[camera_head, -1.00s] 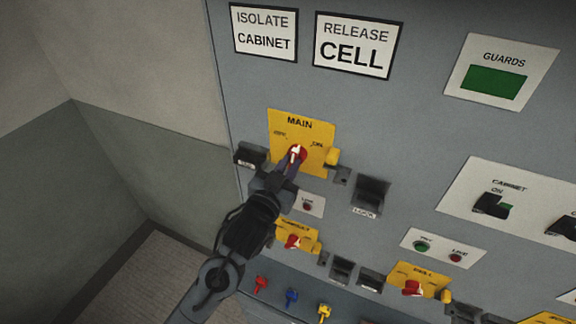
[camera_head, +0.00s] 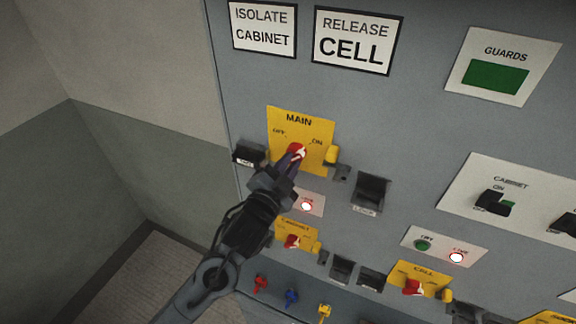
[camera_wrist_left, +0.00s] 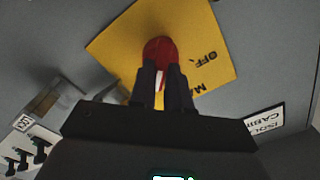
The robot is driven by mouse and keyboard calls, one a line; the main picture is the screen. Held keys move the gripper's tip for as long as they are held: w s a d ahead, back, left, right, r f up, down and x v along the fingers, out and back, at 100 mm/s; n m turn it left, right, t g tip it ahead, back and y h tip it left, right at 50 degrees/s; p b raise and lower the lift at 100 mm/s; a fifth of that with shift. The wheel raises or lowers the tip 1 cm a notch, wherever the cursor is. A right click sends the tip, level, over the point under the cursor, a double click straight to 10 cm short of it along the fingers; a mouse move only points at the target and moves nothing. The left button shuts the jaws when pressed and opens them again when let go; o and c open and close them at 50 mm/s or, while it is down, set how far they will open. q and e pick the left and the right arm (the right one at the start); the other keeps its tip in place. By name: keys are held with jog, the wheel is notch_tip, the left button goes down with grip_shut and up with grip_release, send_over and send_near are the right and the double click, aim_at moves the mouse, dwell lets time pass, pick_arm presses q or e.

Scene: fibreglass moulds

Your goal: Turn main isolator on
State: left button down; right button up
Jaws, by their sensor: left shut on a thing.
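The main isolator is a red rotary knob (camera_head: 296,152) with a white pointer on a yellow plate (camera_head: 312,163) marked MAIN, OFF and ON. Its pointer leans to the right, toward the ON mark. My left gripper (camera_head: 291,161) is shut on the knob, with its fingers on either side of it. In the left wrist view the red knob (camera_wrist_left: 160,50) shows between the two dark fingers (camera_wrist_left: 162,82), on the yellow plate (camera_wrist_left: 204,38). The fingers hide part of the knob. My right gripper is not in view.
A red lamp (camera_head: 306,206) below the plate is lit, and so is a red lamp (camera_head: 456,257) at lower right. Other isolators, the cabinet one (camera_head: 291,241) and the cell one (camera_head: 413,287), sit lower.

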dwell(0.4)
pick_arm(q)
jog(key=c, duration=1.1)
grip_release()
jog(key=shift+s+a+f, duration=0.1)
jog(key=shift+s+a, duration=0.1)
jog(key=shift+s, duration=0.2)
jog(key=shift+b+v, duration=1.5)
jog(key=shift+v, duration=3.5)
